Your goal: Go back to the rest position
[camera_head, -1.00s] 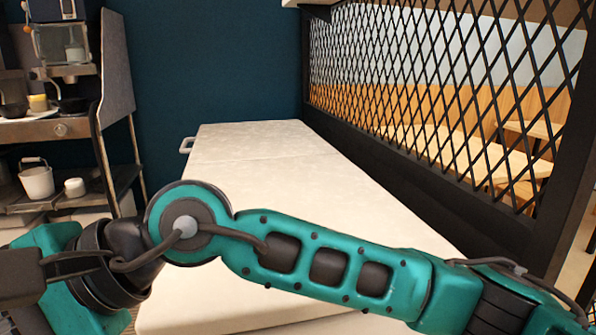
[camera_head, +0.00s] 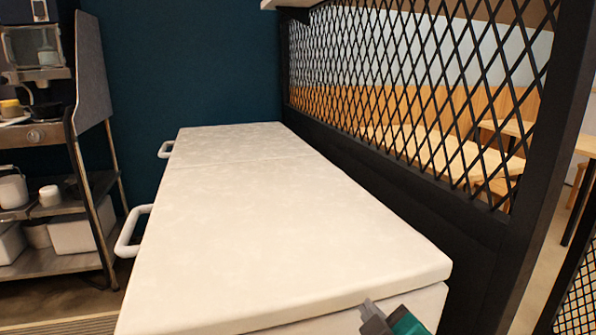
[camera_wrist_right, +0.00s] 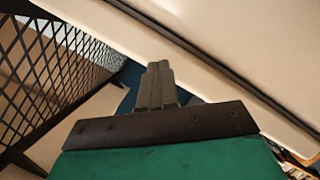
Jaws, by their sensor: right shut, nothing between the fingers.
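My right gripper (camera_head: 374,312) shows at the bottom edge of the head view, in front of the near right corner of the white counter (camera_head: 250,215). Only its grey finger end and a bit of the teal wrist are in frame. In the right wrist view its two dark fingers (camera_wrist_right: 157,75) are together, with nothing between them. A pale panel with a dark seam (camera_wrist_right: 240,60) fills the upper right of that view. My left gripper is not in view.
The counter top is bare, with white handles (camera_head: 133,231) on its left side. A black lattice partition (camera_head: 420,100) runs along its right side. A metal shelf rack (camera_head: 60,190) with pots and containers stands at the left.

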